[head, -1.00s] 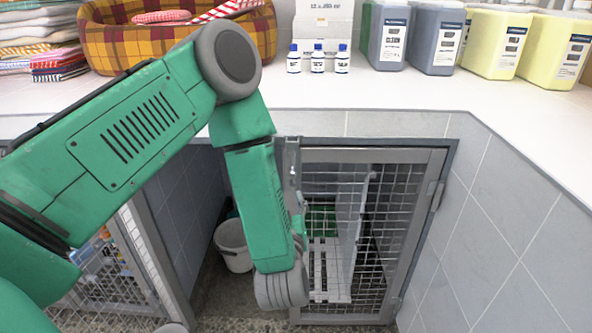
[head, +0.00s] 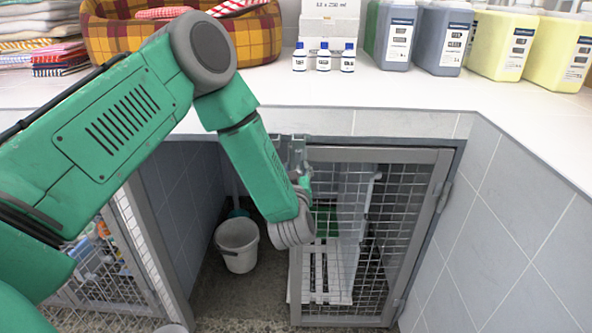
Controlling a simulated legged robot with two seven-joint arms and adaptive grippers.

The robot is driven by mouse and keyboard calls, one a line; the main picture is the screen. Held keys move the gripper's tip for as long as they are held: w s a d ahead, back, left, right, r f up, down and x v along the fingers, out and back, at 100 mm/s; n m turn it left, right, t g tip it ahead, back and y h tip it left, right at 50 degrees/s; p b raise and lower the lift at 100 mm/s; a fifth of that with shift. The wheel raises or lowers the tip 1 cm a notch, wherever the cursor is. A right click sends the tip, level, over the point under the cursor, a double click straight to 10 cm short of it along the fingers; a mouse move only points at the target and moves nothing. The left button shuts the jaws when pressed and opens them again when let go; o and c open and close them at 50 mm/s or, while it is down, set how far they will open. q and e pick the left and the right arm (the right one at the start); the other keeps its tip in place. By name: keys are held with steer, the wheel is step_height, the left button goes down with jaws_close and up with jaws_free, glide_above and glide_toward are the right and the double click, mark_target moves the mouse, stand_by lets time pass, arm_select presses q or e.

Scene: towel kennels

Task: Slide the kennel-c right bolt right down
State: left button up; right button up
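A wire-mesh kennel door (head: 441,200) in a grey frame stands under the counter at centre right, with hinges on its right side. No label shows which kennel it is. Grey metal parts at the door's upper left corner are where a bolt could sit, but the bolt cannot be told clearly from my gripper there. My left gripper (head: 297,155) is at this corner, in front of the frame's top left. My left wrist and forearm hide much of it, so its finger opening and any contact are unclear. My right gripper is not in view.
A white bucket (head: 238,246) stands on the floor left of the door. Another mesh door (head: 150,255) is at lower left. A tiled wall (head: 500,230) rises at right. The counter (head: 420,98) holds small bottles (head: 324,57), large jugs (head: 447,38), a plaid basket (head: 115,38) and folded towels (head: 40,40).

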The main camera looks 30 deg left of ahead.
arm_select(q)
steer(key=shift+d+r, duration=0.1)
steer(key=shift+d, duration=0.25)
jaws_close()
steer(key=shift+d+r, duration=0.1)
steer(key=shift+d, duration=0.15)
step_height(320, 180, down, 4)
steer(key=shift+a+r+b, duration=0.1)
steer(key=shift+a+b, duration=0.05)
steer(key=shift+b, duration=0.65)
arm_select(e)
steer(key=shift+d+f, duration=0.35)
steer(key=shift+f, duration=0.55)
arm_select(q)
jaws_free()
